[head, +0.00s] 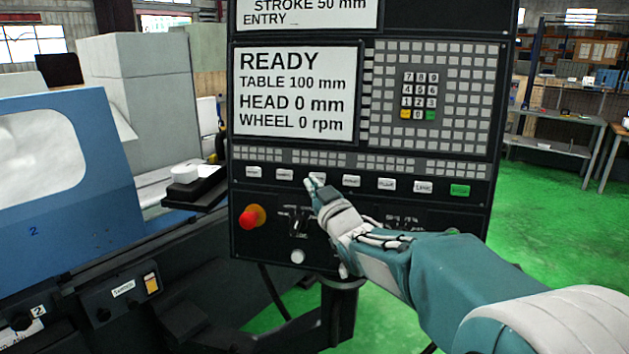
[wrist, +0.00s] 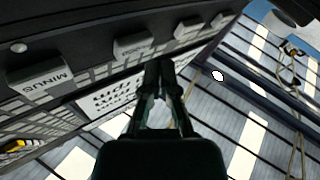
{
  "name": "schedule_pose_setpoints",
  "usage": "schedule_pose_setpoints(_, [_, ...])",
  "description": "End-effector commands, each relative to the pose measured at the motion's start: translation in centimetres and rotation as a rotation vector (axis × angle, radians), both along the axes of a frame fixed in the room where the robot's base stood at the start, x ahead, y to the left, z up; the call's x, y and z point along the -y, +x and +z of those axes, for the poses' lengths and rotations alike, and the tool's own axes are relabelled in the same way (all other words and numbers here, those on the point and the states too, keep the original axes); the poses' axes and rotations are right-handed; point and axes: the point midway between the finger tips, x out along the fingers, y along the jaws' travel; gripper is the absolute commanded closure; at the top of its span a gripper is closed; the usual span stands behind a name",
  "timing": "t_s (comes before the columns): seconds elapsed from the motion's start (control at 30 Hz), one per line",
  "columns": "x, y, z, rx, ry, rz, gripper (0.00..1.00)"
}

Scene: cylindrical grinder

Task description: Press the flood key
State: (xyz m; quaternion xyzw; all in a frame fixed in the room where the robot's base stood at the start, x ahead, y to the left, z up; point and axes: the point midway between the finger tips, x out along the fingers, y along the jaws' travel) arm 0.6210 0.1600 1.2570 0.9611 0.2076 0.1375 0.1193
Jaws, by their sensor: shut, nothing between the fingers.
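A row of white keys (head: 351,181) runs across the lower part of the control panel (head: 300,207), with a green key (head: 459,190) at its right end. Their labels are too small to read surely in the head view, so I cannot tell which is the flood key. My gripper (head: 312,182) is shut and empty, its tips in front of the third key from the left and partly covering it. In the wrist view my gripper (wrist: 160,68) points toward the panel; a key marked MINUS (wrist: 40,80) shows upside down at left. Whether the tips touch the panel is unclear.
A red knob (head: 250,217) and small switches sit below the keys. A screen (head: 297,93) reading READY and a number pad (head: 420,96) are above. A blue machine cover (head: 60,190) stands at left.

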Motion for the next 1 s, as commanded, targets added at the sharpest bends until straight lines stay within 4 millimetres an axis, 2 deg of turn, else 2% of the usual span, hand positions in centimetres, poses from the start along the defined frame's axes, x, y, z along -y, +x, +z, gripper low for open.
schedule_pose_setpoints(0.4, [-0.2,-0.6,0.1,0.001,0.0,0.0,1.0])
schedule_pose_setpoints(1.0, [-1.3,-5.1,1.0,0.002,0.001,0.001,1.0])
